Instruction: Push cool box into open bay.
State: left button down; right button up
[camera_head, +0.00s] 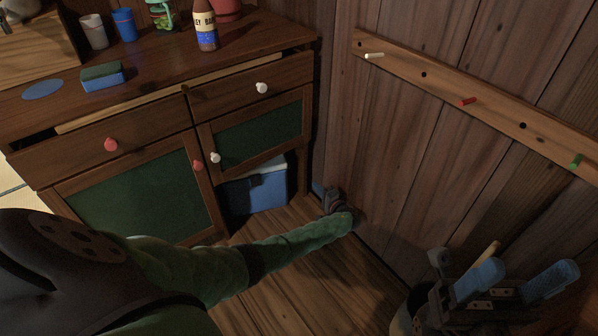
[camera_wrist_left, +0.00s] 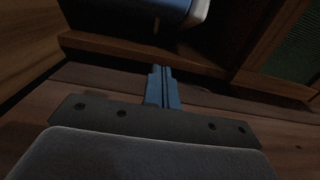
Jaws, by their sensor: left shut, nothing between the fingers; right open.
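The blue cool box (camera_head: 257,194) with a pale edge stands in the open bay (camera_head: 293,176) at the lower right of the wooden cabinet. Its upper part is hidden by the cabinet front, so its depth inside is hard to tell. My left gripper (camera_head: 318,188) is low near the floor, beside the cabinet's right front leg and the wall, to the right of the box. In the left wrist view its blue fingers (camera_wrist_left: 163,86) are shut and empty, apart from the cool box (camera_wrist_left: 165,8) beyond them. My right gripper (camera_head: 512,280) is open at the lower right, away from the cabinet.
The cabinet top (camera_head: 150,60) holds a sponge (camera_head: 102,77), cups, a bottle (camera_head: 205,25) and a blue disc (camera_head: 42,89). A peg rail (camera_head: 423,74) runs along the right wall. A tan stick (camera_head: 489,251) shows by my right gripper. Wooden floor (camera_head: 290,270) is open before the bay.

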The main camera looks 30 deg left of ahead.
aim_at(287, 176)
pick_arm(q)
jog(key=a+b, duration=0.2)
jog(key=a, duration=0.9)
jog(key=shift+w+a+r, duration=0.15)
jog(key=shift+w+a, duration=0.1)
jog(key=shift+w, duration=0.15)
jog(key=shift+a, duration=0.1)
jog(key=shift+s+a+p, duration=0.3)
jog(key=shift+s+a, duration=0.45)
jog(key=shift+s, duration=0.25)
